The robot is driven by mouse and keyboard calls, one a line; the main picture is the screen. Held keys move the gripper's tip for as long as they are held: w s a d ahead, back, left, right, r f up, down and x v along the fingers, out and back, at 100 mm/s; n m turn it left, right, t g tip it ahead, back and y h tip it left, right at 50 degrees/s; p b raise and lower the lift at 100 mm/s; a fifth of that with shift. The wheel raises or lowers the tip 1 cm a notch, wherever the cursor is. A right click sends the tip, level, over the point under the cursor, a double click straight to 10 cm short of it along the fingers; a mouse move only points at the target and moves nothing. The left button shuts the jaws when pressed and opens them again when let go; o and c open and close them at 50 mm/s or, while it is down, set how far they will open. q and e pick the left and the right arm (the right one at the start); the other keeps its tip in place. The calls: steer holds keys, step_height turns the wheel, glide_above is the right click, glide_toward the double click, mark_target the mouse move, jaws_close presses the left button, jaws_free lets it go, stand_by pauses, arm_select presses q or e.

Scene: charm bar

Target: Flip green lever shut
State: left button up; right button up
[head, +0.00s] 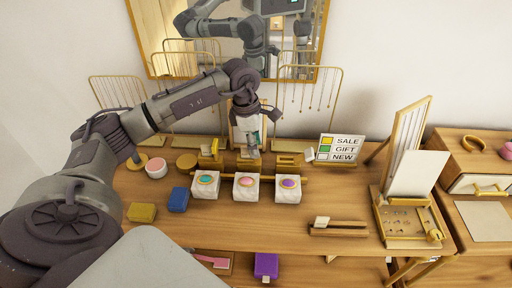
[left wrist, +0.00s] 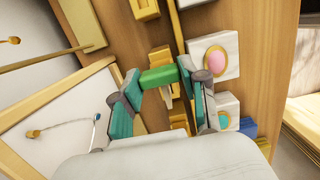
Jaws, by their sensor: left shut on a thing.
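The green lever (left wrist: 160,77) is a short green bar in the left wrist view, spanning between the tips of my left gripper (left wrist: 163,82). A yellow piece shows just below it there. In the head view my left gripper (head: 249,148) points down at the back middle of the wooden table, behind the white block with a pink oval (head: 246,192). The gripper is shut on the lever. The lever's base and hinge are largely hidden by the gripper in the head view. My right gripper is in neither view.
White blocks with a teal oval (head: 205,187) and a purple oval (head: 288,192) flank the pink one. Gold necklace stands (head: 310,68) and a sign (head: 339,148) stand behind. A blue block (head: 178,199) is left. The table's front middle (head: 250,230) is clear.

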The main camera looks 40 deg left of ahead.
arm_select(q)
steer(key=o, duration=1.1)
steer(key=shift+o, duration=0.2)
step_height(320, 180, up, 12)
steer(key=s+a, duration=0.1)
steer(key=shift+a, duration=0.3)
steer(key=shift+f, duration=0.15)
